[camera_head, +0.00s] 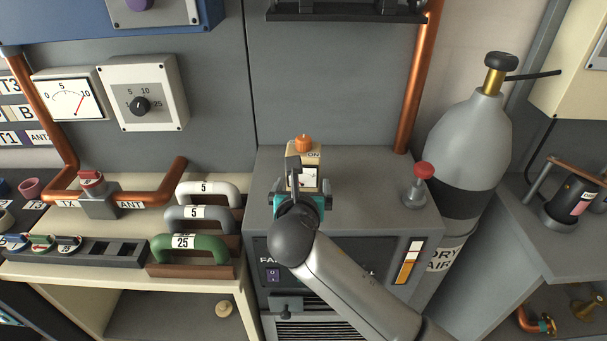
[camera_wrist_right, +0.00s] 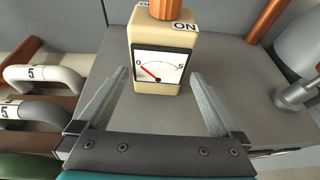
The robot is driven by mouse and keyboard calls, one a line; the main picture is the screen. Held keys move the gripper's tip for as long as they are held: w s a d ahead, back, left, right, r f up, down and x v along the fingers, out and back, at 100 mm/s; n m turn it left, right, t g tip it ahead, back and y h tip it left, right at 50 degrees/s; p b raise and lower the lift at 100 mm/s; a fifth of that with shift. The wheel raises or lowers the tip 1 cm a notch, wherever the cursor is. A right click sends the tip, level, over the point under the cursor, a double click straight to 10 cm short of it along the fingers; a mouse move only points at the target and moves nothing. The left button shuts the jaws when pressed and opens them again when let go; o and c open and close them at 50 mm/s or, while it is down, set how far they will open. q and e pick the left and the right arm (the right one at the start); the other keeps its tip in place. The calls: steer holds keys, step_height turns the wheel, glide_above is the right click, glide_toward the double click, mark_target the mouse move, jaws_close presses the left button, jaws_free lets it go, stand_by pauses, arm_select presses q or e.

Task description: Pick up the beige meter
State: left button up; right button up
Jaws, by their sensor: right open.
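The beige meter (camera_head: 305,158) stands upright on top of the grey cabinet, with an orange knob on its top. In the right wrist view the beige meter (camera_wrist_right: 162,45) shows a white dial with a red needle, marked 0 and 5, and an "ON" label. My right gripper (camera_head: 303,185) is at the front of the meter in the head view, hiding its lower part. In the right wrist view my right gripper (camera_wrist_right: 160,85) is open, its fingers pointing towards the meter, which stands beyond and between them. My left gripper is not in view.
Handled blocks (camera_head: 208,214) stand left of the grey cabinet (camera_head: 355,175). A red-knobbed valve (camera_head: 417,186) stands on the cabinet's right side, before a grey gas cylinder (camera_head: 467,145). A copper pipe (camera_head: 416,85) rises behind. The cabinet top around the meter is mostly clear.

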mark_target(303, 176)
steer(key=shift+b+x, duration=1.1)
steer(key=shift+x, duration=2.15)
steer(key=shift+a, duration=0.15)
steer(key=shift+r, duration=0.1)
steer(key=c, duration=1.5)
